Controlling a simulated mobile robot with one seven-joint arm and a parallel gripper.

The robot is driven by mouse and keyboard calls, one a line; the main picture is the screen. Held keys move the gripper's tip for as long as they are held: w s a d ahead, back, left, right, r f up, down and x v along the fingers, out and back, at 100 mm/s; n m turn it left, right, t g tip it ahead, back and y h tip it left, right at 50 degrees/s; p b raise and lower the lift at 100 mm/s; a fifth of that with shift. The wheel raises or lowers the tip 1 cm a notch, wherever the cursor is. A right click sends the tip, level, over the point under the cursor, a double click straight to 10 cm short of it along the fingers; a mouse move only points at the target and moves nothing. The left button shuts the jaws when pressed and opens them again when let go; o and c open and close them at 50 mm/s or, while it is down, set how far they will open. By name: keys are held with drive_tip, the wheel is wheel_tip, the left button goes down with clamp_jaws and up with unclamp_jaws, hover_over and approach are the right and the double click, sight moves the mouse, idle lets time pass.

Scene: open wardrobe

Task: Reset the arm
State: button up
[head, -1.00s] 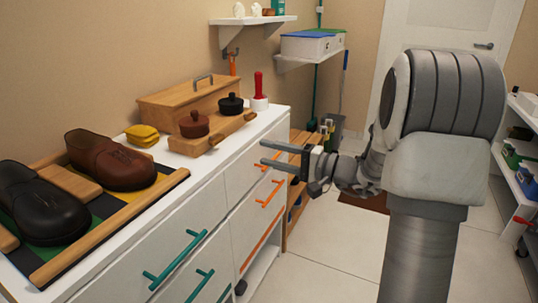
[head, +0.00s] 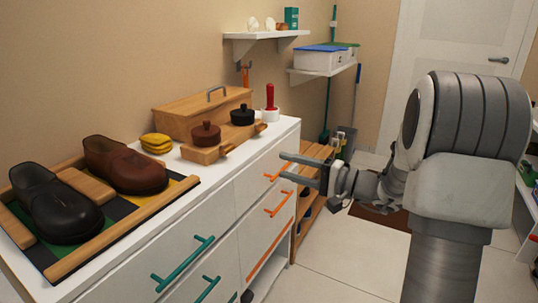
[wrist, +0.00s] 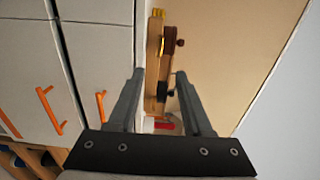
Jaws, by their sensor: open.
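My gripper (head: 303,167) is open and empty, with its two fingers apart. In the head view it reaches left from my arm and hovers in front of the white dresser (head: 218,222), near the orange handles (head: 278,204). Nothing is between the fingers. In the wrist view the gripper (wrist: 155,75) also shows open, its fingers spread in front of the dresser top, with the orange handles (wrist: 50,108) to the left.
Wall shelves (head: 265,35) hang behind. Tiled floor (head: 330,255) is open between dresser and arm.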

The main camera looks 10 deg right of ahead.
drive_tip(key=s+a+n+g+h, duration=0.3)
drive_tip(key=s+a+n+g, duration=0.2)
drive_tip(key=s+a+g, duration=0.6)
drive_tip(key=s+d+n+t+h, duration=0.25)
drive_tip(key=s+h, duration=0.25)
drive_tip(key=s, duration=0.4)
drive_tip(key=s+d+n+t+h, duration=0.1)
drive_tip(key=s+d+t+h, duration=0.15)
drive_tip(key=s+h, duration=0.45)
wheel_tip(320, 180, up, 27)
drive_tip(key=s+y+p, duration=0.1)
drive_tip(key=p, duration=2.7)
drive_tip(key=shift+s+r+g+y, duration=0.15)
drive_tip(key=shift+s+g+y, duration=0.15)
drive_tip(key=shift+s+y, duration=0.1)
